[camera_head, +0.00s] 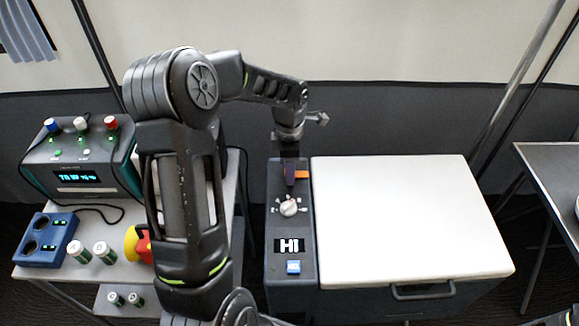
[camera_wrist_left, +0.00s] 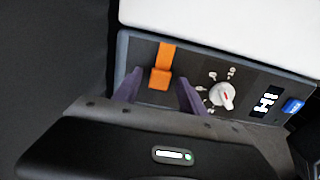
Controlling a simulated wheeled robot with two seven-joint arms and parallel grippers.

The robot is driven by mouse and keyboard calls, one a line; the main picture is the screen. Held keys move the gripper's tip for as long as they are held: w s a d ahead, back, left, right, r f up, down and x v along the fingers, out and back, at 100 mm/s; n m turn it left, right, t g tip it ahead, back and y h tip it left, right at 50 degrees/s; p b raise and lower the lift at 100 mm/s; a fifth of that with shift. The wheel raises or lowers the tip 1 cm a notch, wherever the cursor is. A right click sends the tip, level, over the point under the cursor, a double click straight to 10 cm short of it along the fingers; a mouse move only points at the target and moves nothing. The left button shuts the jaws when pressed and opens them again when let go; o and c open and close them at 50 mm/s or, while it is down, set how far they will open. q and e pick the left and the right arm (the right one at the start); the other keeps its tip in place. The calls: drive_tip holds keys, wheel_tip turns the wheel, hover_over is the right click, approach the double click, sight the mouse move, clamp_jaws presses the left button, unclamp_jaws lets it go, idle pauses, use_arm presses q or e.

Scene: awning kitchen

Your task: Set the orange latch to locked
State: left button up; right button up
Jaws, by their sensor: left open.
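The orange latch (camera_wrist_left: 161,76) is on the dark control panel beside the white lid. In the left wrist view it is a strip running from the lid's edge onto the panel, with a thicker block at its lower end. In the head view only a short orange piece (camera_head: 302,174) shows beside my gripper. My left gripper (camera_wrist_left: 160,92) is open, its two purple fingers on either side of the latch's block. I cannot tell whether they touch it. In the head view the left gripper (camera_head: 290,174) hangs over the panel's far end. My right gripper is not in view.
The panel also has a white dial (camera_head: 289,207), an "HI" display (camera_head: 289,245) and a blue button (camera_head: 293,267). The white lid (camera_head: 410,215) is closed, with a handle (camera_head: 422,291) in front. A side table at left holds a device (camera_head: 80,165), a blue box (camera_head: 43,240) and batteries.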

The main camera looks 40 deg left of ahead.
use_arm(q)
clamp_jaws()
idle(0.5)
idle(0.9)
